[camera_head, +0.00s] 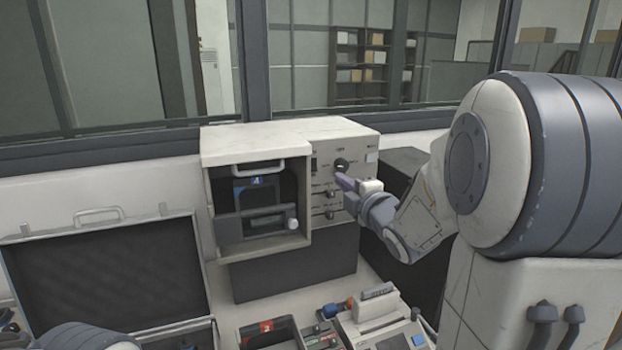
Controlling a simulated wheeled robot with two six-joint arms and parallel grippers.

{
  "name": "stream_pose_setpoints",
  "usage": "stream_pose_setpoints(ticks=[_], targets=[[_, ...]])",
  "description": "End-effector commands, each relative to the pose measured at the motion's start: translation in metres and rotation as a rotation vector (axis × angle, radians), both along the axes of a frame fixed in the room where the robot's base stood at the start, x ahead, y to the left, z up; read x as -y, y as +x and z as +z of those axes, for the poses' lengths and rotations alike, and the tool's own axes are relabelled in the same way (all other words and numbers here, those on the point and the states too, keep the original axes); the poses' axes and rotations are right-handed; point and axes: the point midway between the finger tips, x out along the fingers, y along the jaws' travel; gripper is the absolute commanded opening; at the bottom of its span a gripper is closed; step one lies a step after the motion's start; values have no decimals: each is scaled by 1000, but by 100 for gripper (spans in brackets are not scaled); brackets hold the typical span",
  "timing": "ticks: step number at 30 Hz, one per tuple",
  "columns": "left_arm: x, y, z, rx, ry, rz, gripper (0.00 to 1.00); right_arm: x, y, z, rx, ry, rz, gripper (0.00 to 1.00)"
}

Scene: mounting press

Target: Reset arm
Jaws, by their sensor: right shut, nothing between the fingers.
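The mounting press (345,133) is a white box-shaped machine on a dark grey base against the window wall. Its left side has an open bay (257,205) with a white handle and a dark mechanism inside. Its right side is a panel with several dark knobs. My right gripper (342,182) is at this panel, just below the upper knob (341,164). It is shut with nothing held; I cannot tell whether it touches the knob.
An open dark case (112,275) stands at the left. A dark tray (268,334) with small coloured items and a white device (376,320) stand in front of the press. A dark box (405,165) is behind my right arm. Windows line the back.

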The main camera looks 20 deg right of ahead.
Motion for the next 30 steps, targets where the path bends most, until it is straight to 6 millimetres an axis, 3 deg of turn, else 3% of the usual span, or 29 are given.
stream_pose_setpoints(ticks=[5, 8, 11, 14, 17, 22, 25, 27, 30], targets=[[0, 0, 0, 0, 0, 0, 76, -3, 1, -1, -6, 10, 2, 0], [0, 0, 0, 0, 0, 0, 76, -20, 5, -11, -55, 74, 8, 0], [0, 0, -1, 0, 0, 0, 76, -57, 6, -35, -171, 219, 8, 0], [0, 0, -2, 0, 0, 0, 76, -108, -5, -69, -349, 413, -15, 0], [0, 0, -2, 0, 0, 0, 76, -162, -36, -105, -558, 595, -69, 0], [0, 0, -3, 0, 0, 0, 76, -239, -125, -156, -931, 807, -226, 0], [0, 0, -4, 0, 0, 0, 76, -267, -187, -175, -1124, 859, -345, 0], [0, 0, -4, 0, 0, 0, 76, -278, -226, -182, -1233, 866, -429, 0], [0, 0, -4, 0, 0, 0, 76, -285, -269, -186, -1343, 854, -529, 0]])
